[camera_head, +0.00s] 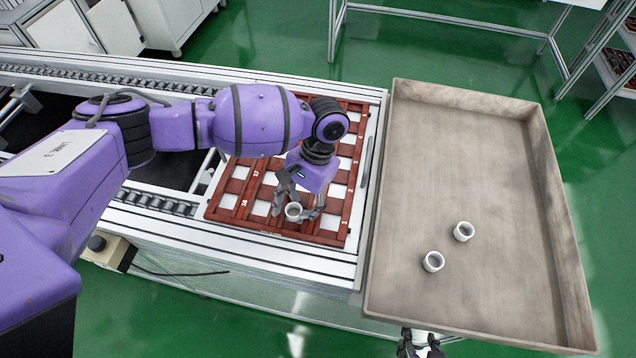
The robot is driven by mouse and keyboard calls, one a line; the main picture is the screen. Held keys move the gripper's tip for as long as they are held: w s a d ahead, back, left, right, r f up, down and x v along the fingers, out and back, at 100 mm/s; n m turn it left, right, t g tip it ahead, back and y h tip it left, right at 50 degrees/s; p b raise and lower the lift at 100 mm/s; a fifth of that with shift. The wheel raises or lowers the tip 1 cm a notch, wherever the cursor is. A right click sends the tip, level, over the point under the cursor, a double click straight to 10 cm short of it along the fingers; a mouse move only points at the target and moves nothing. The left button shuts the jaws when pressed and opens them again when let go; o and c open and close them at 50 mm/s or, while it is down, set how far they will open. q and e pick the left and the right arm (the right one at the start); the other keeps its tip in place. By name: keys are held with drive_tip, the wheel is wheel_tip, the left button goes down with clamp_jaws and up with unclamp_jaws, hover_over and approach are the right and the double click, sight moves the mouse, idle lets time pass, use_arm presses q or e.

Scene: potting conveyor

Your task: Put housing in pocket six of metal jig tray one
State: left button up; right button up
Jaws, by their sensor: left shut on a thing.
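A small white ring-shaped housing (293,211) is between the fingers of my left gripper (297,210), which is shut on it. The gripper points down over the front part of the reddish-brown jig tray (222,213), which has a grid of pale pockets and small white numbers. I cannot tell whether the housing touches the tray or which pocket is under it. My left arm covers much of the tray's far left part. My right gripper (420,345) is at the bottom edge, below the bin, partly cut off; its fingers appear apart and empty.
A large grey-beige bin (460,130) stands right of the tray, with raised walls. Two more white housings (463,231) (433,262) stand in its front half; the rest of it is bare. The tray sits on a conveyor (250,257) with metal rails.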

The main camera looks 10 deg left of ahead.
use_arm(q)
drive_tip(key=v, duration=1.3)
drive_tip(key=shift+a+r, duration=0.1)
